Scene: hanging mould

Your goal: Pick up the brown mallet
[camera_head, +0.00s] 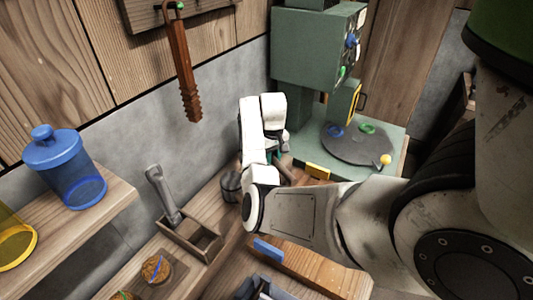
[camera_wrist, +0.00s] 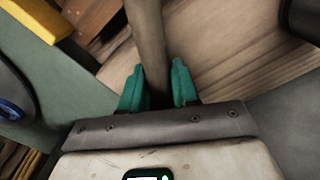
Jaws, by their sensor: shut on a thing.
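In the wrist view, my gripper (camera_wrist: 158,88) has its two teal fingers on either side of a smooth brown rod, which I take for the handle of the brown mallet (camera_wrist: 150,40). It is shut on this handle, which runs up out of the top of the picture. In the head view, my gripper (camera_head: 274,157) is low over the bench, in front of the green machine. A short piece of the brown handle (camera_head: 286,173) shows beside the fingers. The mallet's head cannot be made out, and my wrist covers much of that area.
The green machine (camera_head: 310,50) with a round grey plate (camera_head: 357,144) stands just behind. A dark grey cylinder (camera_head: 231,186) is left of my gripper. A wooden box (camera_head: 190,238) holds a grey tool. A notched brown tool (camera_head: 184,70) hangs on the wall. A blue jar (camera_head: 65,165) stands left.

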